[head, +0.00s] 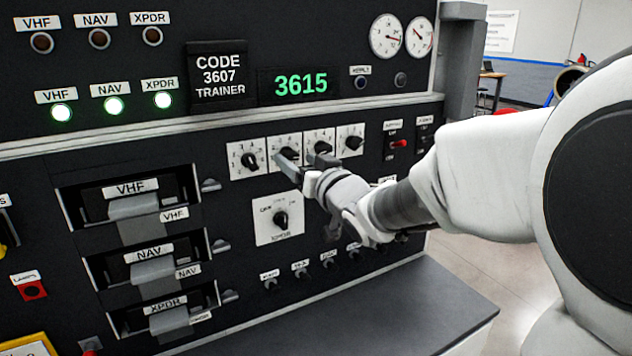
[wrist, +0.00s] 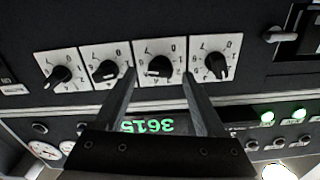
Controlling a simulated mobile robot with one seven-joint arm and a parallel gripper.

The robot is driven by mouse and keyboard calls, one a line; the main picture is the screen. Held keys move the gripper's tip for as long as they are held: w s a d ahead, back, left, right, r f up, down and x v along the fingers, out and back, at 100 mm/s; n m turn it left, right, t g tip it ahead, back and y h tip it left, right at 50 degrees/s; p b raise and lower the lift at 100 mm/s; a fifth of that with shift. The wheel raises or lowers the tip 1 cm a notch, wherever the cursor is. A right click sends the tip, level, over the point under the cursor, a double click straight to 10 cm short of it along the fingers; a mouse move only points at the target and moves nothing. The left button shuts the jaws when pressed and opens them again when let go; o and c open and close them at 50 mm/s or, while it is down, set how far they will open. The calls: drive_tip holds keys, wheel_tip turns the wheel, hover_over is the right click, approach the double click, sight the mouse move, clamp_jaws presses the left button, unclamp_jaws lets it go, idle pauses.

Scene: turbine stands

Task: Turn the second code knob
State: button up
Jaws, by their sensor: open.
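Four white dial plates with black code knobs sit in a row on the black panel. The second code knob (head: 289,153) is second from left in the head view, partly behind a finger. In the upside-down wrist view the second knob (wrist: 160,67) shows between the two fingertips. My gripper (head: 301,162) is open, with one finger on each side of that knob; I cannot tell whether they touch it. The green display (head: 301,85) reads 3615. The placard (head: 219,76) reads CODE 3607 TRAINER.
The first knob (head: 250,161) and third knob (head: 321,147) stand close on either side. A larger dial (head: 280,219) is below the row. VHF, NAV and XPDR drawers with handles (head: 140,206) are at left. A grey ledge (head: 400,310) juts out below.

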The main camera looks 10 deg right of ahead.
drive_tip(key=v, duration=1.5)
